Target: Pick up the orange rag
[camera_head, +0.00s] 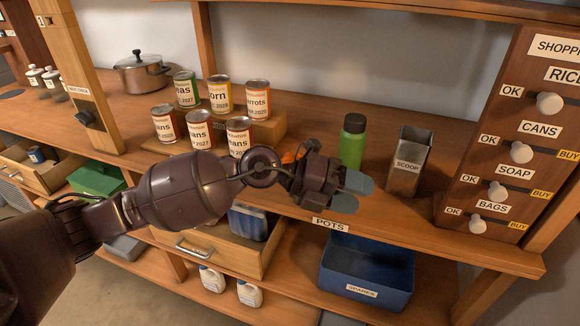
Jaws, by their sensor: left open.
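A small patch of the orange rag (289,157) shows on the wooden counter, just behind my left wrist. Most of it is hidden by my left arm and gripper. My left gripper (352,192) is open, with its blue-grey fingertips pointing right, over the front edge of the counter near the POTS label. Nothing shows between its fingers. The gripper is in front of the rag and to its right, and I cannot tell its height above the counter. My right gripper is not in view.
A green bottle (352,142) stands just behind my left gripper, and a metal SCOOP container (408,163) is to its right. Several cans, including a corn can (220,95), stand behind my arm. A blue bin (368,270) sits below. A drawer (215,246) is open under my arm.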

